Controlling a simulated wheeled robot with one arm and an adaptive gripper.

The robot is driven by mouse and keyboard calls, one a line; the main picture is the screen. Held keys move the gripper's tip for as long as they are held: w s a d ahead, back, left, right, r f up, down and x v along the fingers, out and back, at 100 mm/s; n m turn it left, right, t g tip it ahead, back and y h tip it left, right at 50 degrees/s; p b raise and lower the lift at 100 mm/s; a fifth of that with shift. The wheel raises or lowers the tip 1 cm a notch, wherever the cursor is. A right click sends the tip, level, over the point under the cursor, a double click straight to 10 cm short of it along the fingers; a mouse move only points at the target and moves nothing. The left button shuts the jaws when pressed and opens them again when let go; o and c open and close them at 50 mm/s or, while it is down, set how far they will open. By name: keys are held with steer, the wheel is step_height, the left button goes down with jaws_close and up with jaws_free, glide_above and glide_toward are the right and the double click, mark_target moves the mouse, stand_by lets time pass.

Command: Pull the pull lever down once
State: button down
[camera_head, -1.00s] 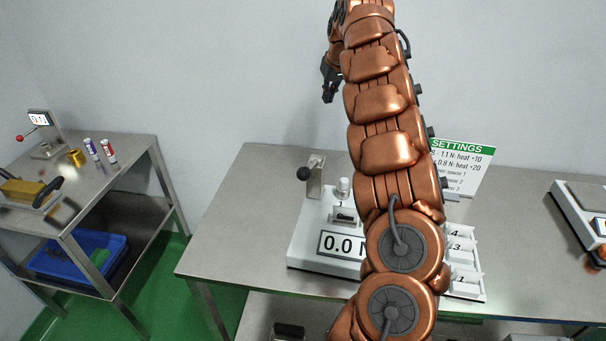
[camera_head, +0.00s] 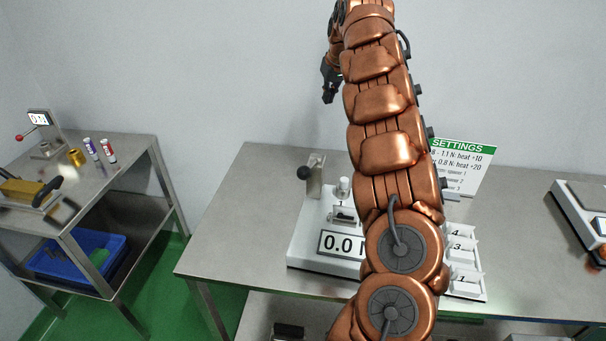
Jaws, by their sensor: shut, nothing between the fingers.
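A lever with a black ball knob (camera_head: 304,173) sits on a metal post at the back left of the white tester (camera_head: 308,237) on the middle table. The tester's display (camera_head: 341,244) reads 0.0, with its right end hidden behind my arm. Another lever with a red knob (camera_head: 19,138) stands on a device at the far left. My gripper (camera_head: 328,96) is shut and empty, high above the back of the middle table, apart from both levers.
A side table (camera_head: 128,150) on the left holds markers (camera_head: 108,151). The middle table's left part (camera_head: 245,215) is clear.

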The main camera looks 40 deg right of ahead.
step_height(320, 180, down, 16)
steer(key=b, duration=1.2)
steer(key=shift+r, duration=0.2)
stand_by(1.2)
stand_by(0.5)
step_height(320, 180, up, 13)
steer(key=p, duration=0.7)
steer(key=shift+p, duration=0.3)
stand_by(0.4)
stand_by(0.3)
